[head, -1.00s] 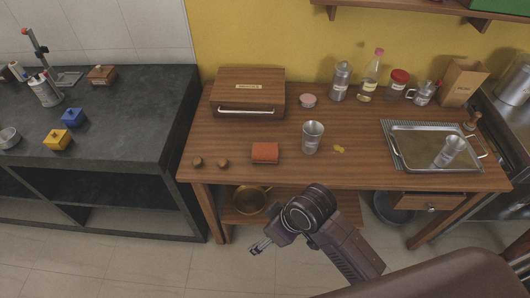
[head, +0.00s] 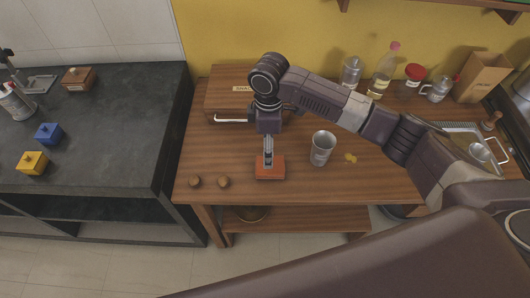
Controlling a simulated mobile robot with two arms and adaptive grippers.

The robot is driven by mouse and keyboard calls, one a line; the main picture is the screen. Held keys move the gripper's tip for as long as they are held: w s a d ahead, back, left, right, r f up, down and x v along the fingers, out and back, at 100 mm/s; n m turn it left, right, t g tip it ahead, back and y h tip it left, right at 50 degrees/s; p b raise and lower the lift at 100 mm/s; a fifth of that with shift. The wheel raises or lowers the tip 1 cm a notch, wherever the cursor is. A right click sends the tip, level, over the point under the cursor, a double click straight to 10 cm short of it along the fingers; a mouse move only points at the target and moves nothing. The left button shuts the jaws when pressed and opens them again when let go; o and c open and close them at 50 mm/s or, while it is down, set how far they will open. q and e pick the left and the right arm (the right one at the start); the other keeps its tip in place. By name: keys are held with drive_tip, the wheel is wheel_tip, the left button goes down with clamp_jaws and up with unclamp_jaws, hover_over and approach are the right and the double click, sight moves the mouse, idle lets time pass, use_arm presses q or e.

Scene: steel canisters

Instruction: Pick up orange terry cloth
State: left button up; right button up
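The orange terry cloth (head: 271,173) lies folded in a small block near the front edge of the wooden table (head: 340,187). My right gripper (head: 268,163) points straight down at the cloth, its fingertips at the cloth's back part and overlapping it in the picture. I cannot tell whether the fingers touch the cloth or are apart from each other. My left gripper is not in view.
A steel cup (head: 322,148) stands just right of the cloth. Two small wooden knobs (head: 223,182) lie to its left. A wooden box (head: 222,101) is behind my arm. Bottles (head: 381,75) stand at the back, and a tray (head: 463,137) is at the right.

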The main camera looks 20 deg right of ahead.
drive_tip(key=shift+s+f, duration=0.25)
drive_tip(key=shift+s+d+f+p, duration=0.15)
drive_tip(key=shift+s+f, duration=0.2)
drive_tip(key=shift+f, duration=0.25)
drive_tip(key=shift+s+a+f+p, duration=0.15)
drive_tip(key=shift+s+f, duration=0.2)
drive_tip(key=shift+f, duration=0.25)
wheel_tip(320, 180, down, 3)
drive_tip(key=shift+d+r, duration=0.1)
drive_tip(key=shift+f, duration=0.65)
drive_tip(key=c, duration=1.3)
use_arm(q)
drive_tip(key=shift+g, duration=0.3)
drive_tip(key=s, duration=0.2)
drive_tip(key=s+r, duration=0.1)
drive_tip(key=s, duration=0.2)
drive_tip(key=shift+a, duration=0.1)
use_arm(e)
drive_tip(key=shift+c, duration=0.2)
drive_tip(key=shift+r, duration=0.15)
